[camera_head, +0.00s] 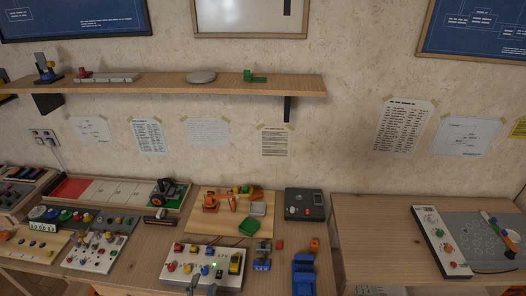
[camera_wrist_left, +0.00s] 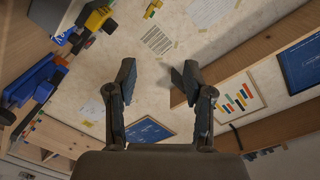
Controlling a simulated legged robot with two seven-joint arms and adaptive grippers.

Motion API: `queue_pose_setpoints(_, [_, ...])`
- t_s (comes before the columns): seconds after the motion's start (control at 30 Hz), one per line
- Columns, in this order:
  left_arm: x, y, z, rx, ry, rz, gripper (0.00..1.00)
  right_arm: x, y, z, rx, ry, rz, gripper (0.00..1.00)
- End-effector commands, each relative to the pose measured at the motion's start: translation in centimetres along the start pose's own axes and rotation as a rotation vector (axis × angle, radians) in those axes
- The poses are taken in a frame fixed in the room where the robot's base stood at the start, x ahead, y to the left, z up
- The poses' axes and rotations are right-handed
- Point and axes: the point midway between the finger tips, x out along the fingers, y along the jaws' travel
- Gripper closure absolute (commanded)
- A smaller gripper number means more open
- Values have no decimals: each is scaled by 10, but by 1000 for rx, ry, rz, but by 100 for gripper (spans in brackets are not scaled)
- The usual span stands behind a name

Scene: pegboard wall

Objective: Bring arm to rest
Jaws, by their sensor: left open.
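My left gripper (camera_wrist_left: 156,72) is open and empty in the left wrist view, its two dark fingers spread apart with the wall behind them. In the head view only a small grey part of the left gripper (camera_head: 201,287) shows at the bottom edge, in front of the white control panel (camera_head: 178,280). My right gripper is in neither view.
A wooden workbench (camera_head: 145,262) carries button panels, a wooden board (camera_head: 197,228), a dark box (camera_head: 305,204) and a blue object (camera_head: 303,273). A wall shelf (camera_head: 130,90) runs above. A second table (camera_head: 375,236) stands right; its left part is clear.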

Motion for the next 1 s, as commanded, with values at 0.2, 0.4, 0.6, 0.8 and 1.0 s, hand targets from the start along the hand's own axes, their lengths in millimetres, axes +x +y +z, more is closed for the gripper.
queue_pose_setpoints(0.2, [-86,81,121,-343,-583,246,48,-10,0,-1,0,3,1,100])
queue_pose_setpoints(0.4, [-166,129,163,-506,-920,398,48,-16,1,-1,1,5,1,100])
queue_pose_setpoints(0.6, [-241,159,176,-613,-1181,522,48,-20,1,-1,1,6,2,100])
queue_pose_setpoints(0.8, [-238,195,208,-620,-1229,548,48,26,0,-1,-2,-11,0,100])
queue_pose_setpoints(1.0, [-235,242,252,-612,-1245,562,48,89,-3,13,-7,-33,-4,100])
